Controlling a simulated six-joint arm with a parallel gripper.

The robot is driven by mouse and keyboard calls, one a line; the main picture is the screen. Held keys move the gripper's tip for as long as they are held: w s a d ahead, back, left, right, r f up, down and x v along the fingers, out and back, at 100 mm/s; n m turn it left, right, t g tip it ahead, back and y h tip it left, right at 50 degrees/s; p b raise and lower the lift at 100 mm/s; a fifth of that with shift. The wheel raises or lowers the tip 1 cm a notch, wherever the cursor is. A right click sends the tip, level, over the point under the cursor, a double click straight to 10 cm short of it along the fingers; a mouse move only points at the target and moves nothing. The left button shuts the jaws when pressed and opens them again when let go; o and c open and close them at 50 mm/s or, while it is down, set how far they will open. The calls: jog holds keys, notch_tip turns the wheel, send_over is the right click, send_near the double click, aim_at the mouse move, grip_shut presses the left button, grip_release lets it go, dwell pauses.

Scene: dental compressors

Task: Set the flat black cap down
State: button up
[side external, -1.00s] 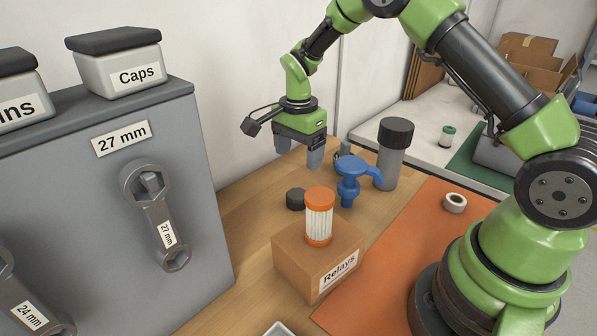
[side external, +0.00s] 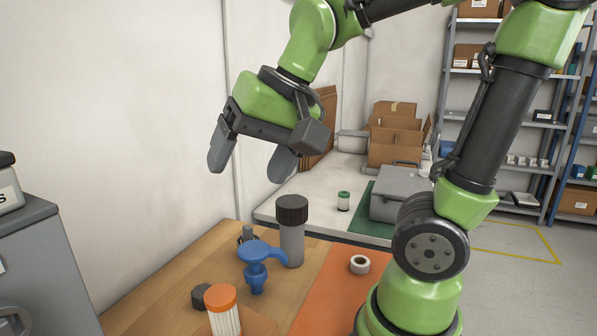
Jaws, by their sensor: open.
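A small dark, low, faceted piece (side external: 200,296), which looks like the flat black cap, lies on the wooden bench at the lower left. It is just left of an orange-capped filter (side external: 222,308). My gripper (side external: 250,168) is high above the bench, tilted, with its two grey fingers wide apart and nothing between them. It is well clear of the dark piece. A grey cylinder (side external: 291,244) with a ribbed black top (side external: 292,208) stands upright farther back.
A blue spouted part (side external: 257,265) stands between the filter and the cylinder. A white ring (side external: 359,264) lies on the orange mat (side external: 325,300). A grey cabinet (side external: 45,262) borders the left. Bare wood (side external: 165,282) shows left of the dark piece.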

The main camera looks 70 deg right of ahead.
jog(key=s+a+n+t, duration=0.1)
jog(key=s+n, duration=0.2)
jog(key=s, duration=0.3)
jog(key=shift+s+f+n+t+y, duration=0.2)
jog(key=shift+s+n+t+y, duration=0.1)
jog(key=shift+t, duration=0.1)
dwell(0.7)
